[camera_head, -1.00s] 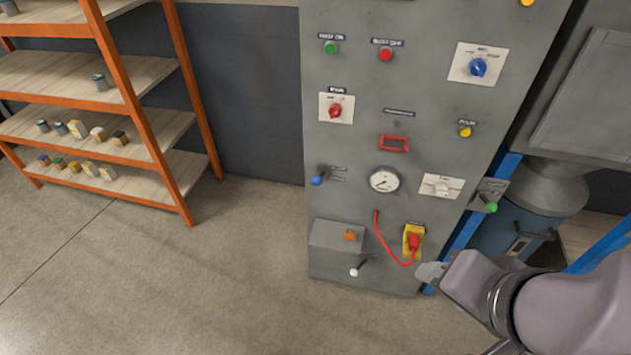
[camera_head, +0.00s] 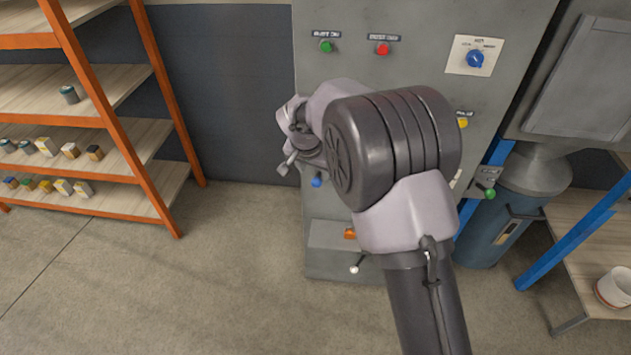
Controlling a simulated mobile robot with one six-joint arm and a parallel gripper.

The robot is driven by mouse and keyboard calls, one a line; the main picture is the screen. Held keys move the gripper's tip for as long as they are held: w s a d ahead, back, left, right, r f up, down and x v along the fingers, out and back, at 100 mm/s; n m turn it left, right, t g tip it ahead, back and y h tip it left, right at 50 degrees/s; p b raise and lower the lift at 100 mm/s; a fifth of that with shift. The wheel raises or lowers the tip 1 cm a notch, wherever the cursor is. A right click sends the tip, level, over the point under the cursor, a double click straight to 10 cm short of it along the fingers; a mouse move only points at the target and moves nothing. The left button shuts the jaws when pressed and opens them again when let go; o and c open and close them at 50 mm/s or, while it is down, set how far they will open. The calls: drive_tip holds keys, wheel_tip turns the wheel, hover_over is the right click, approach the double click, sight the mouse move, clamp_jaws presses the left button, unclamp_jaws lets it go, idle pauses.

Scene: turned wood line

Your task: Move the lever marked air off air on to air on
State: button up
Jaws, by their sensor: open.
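A lever with a blue ball knob (camera_head: 316,181) sits low on the left side of the grey control panel (camera_head: 330,262). Two small labels stood beside it in the earlier frame, too small to read; my arm hides them now. Another lever with a green knob (camera_head: 489,193) is at the panel's right edge under a small plate, its lettering also unreadable. I cannot tell from the print which is the air lever. My gripper (camera_head: 287,164) is open and empty, up and left of the blue knob, apart from it in the picture.
My arm covers the panel's middle. A white-knobbed lever (camera_head: 354,268) and an orange switch (camera_head: 350,233) are below. Green (camera_head: 326,46) and red (camera_head: 382,48) buttons and a blue dial (camera_head: 475,59) are above. Orange shelving (camera_head: 152,85) stands left; the floor between is clear.

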sight(316, 180)
drive_tip(key=b+x, duration=0.2)
drive_tip(key=x, duration=0.7)
drive_tip(key=shift+f, duration=0.2)
clamp_jaws()
idle(0.9)
